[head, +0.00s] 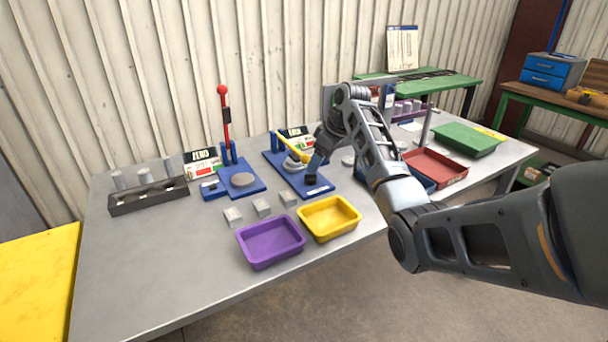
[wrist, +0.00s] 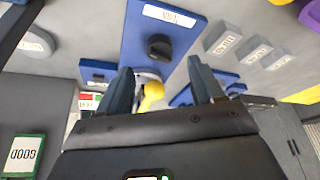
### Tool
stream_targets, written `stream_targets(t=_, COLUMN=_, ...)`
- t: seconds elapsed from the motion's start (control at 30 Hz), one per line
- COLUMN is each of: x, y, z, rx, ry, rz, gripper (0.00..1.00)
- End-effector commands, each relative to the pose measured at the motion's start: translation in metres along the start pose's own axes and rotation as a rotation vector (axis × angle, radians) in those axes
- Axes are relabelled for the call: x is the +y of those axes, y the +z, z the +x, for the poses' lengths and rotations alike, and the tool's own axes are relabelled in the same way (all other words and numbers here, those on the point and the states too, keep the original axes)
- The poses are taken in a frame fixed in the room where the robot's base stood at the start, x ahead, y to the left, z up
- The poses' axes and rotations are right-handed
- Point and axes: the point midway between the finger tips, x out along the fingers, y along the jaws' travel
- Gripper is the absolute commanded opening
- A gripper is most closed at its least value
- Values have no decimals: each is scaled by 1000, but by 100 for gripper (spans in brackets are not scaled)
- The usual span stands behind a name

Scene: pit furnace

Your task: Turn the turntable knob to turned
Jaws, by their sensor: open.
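The turntable fixture is a blue base plate (head: 316,189) in the middle of the bench, with a white label at its front edge. A black round knob (wrist: 159,47) sits on this plate, shown in the wrist view (wrist: 165,30) near the label. A yellow ball-ended handle (wrist: 152,92) lies between my fingers' line in that view; it also shows as a yellow bar in the head view (head: 290,148). My gripper (wrist: 160,72) is open and empty, its fingers apart above the plate. The knob appears just beyond the fingertips, not clasped. My gripper partly hides the fixture in the head view.
A red-handled lever press (head: 226,130) stands to the left. Several small grey blocks (head: 262,207) lie in front, with purple (head: 270,243) and yellow (head: 329,218) trays nearer the edge. A red tray (head: 436,168) and a green tray (head: 467,139) are to the right. The bench's front left is clear.

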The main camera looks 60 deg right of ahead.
Motion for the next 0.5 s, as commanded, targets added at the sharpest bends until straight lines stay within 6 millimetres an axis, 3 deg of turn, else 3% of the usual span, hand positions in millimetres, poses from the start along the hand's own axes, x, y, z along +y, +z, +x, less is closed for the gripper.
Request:
stream_targets(t=0.3, x=0, y=0, z=47, rx=-2, ry=0, rz=1, gripper=67)
stream_targets(t=0.5, x=0, y=0, z=60, rx=-2, ry=0, rz=2, gripper=67)
